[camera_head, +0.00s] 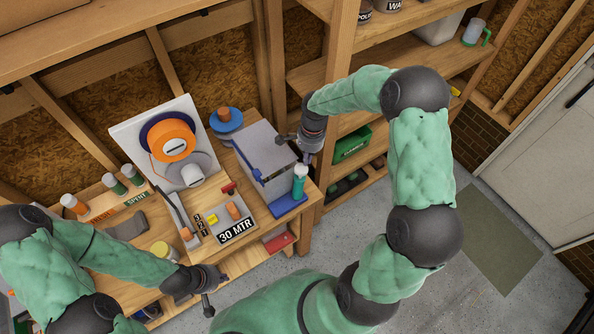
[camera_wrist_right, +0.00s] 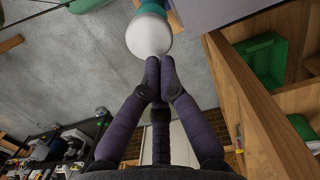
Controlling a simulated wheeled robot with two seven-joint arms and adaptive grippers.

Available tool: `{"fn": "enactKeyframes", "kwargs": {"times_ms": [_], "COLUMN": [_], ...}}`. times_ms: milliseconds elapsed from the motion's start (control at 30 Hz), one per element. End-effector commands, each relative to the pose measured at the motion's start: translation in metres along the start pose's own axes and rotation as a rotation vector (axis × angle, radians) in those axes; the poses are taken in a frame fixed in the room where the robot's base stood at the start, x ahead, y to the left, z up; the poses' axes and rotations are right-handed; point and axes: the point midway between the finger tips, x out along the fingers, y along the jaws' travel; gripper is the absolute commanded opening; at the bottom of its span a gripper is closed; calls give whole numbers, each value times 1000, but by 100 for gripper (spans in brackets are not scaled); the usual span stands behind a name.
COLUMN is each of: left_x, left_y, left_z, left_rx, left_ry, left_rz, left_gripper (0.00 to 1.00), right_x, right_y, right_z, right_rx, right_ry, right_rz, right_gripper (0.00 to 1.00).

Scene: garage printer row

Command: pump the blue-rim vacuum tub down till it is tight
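The vacuum tub looks like the grey box with blue edging (camera_head: 264,158) on the right end of the bench. A teal bottle-shaped thing with a pale top (camera_head: 300,180), perhaps its pump, stands upright at the tub's front right corner. My left gripper (camera_head: 215,292) is spread and empty at the bench's front edge.
A parts tray marked 30 MTR (camera_head: 237,231) lies left of the tub. An orange-and-white machine (camera_head: 175,147) and a blue round thing with an orange knob (camera_head: 227,117) stand behind. Wooden shelves hold a green bin (camera_head: 351,144).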

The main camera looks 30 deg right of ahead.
Motion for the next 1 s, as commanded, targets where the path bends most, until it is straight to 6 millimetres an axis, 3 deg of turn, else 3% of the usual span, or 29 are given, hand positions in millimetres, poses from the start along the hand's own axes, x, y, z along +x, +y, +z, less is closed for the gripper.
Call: {"fn": "enactKeyframes", "kwargs": {"times_ms": [200,400,1000], "left_x": [0,0,0], "left_y": [0,0,0], "left_z": [0,0,0], "left_rx": [0,0,0], "left_ry": [0,0,0], "left_rz": [0,0,0], "left_gripper": [0,0,0], "right_x": [-45,-72,-81], "right_y": [-1,0,0], "right_z": [0,0,0], "right_rx": [0,1,1], "right_ry": [2,0,-1], "right_rz": [-4,-2,0], "right_gripper": [0,0,0]}}
